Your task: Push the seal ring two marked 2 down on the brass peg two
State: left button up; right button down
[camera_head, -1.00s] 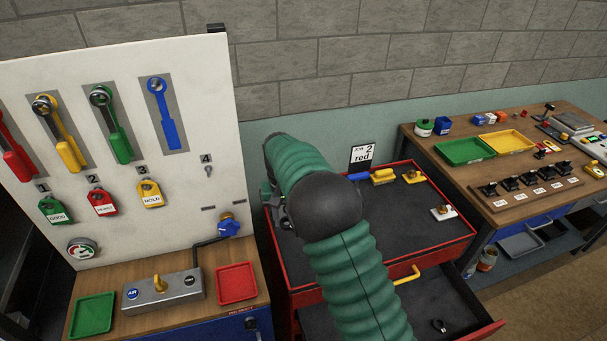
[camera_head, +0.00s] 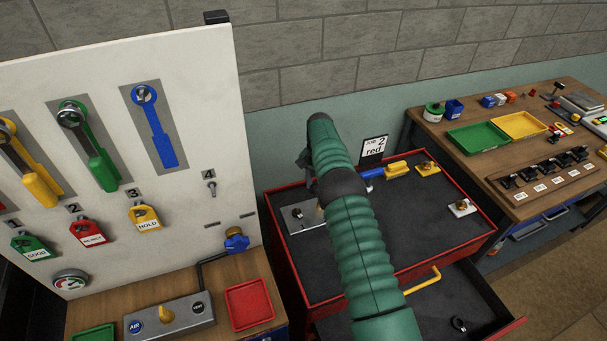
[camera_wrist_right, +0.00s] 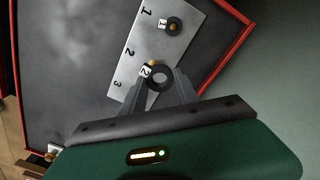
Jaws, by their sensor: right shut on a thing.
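In the right wrist view, my right gripper (camera_wrist_right: 160,82) is shut on the dark seal ring two (camera_wrist_right: 161,77), with its white tag marked 2 (camera_wrist_right: 146,71) at the left side. The brass peg two (camera_wrist_right: 151,62) shows just beyond the ring; whether the ring is around it or beside it I cannot tell. The grey plate (camera_wrist_right: 128,75) carries the numbers 1, 2 and 3. A dark ring (camera_wrist_right: 172,26) sits on peg one. In the head view, the plate (camera_head: 303,227) is partly hidden and my arm hides the right fingertips. My left gripper is not in view.
The plate lies on the dark top of a red-edged cabinet (camera_head: 420,225), with an open drawer below. A tool board (camera_head: 110,120) stands left. The top right of my arm is mostly clear.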

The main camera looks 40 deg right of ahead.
jog(key=f+b, duration=0.1)
jog(key=f, duration=0.1)
jog(key=s+f+b, duration=0.1)
jog(key=f, duration=0.1)
jog(key=shift+d+b, duration=0.2)
jog(key=shift+b, duration=0.15)
jog(key=shift+w+a+f, duration=0.1)
jog(key=shift+a+f, duration=0.05)
jog(key=shift+f, duration=0.05)
jog(key=shift+s+d+r, duration=0.1)
jog(key=shift+s+d, duration=0.3)
jog(key=shift+d, duration=0.1)
jog(key=shift+d+f, duration=0.25)
jog(key=shift+d, duration=0.15)
jog(key=shift+a, duration=0.1)
jog(key=shift+w+a, duration=0.25)
jog(key=shift+a+r, duration=0.15)
jog(key=shift+a, duration=0.2)
jog(key=shift+s+a+r, duration=0.1)
jog(key=shift+a+r, duration=0.05)
jog(key=shift+a, duration=0.25)
jog(key=shift+d+f, duration=0.3)
jog(key=shift+d, duration=0.3)
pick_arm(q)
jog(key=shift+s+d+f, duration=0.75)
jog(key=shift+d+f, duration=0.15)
pick_arm(e)
jog(key=shift+s, duration=0.1)
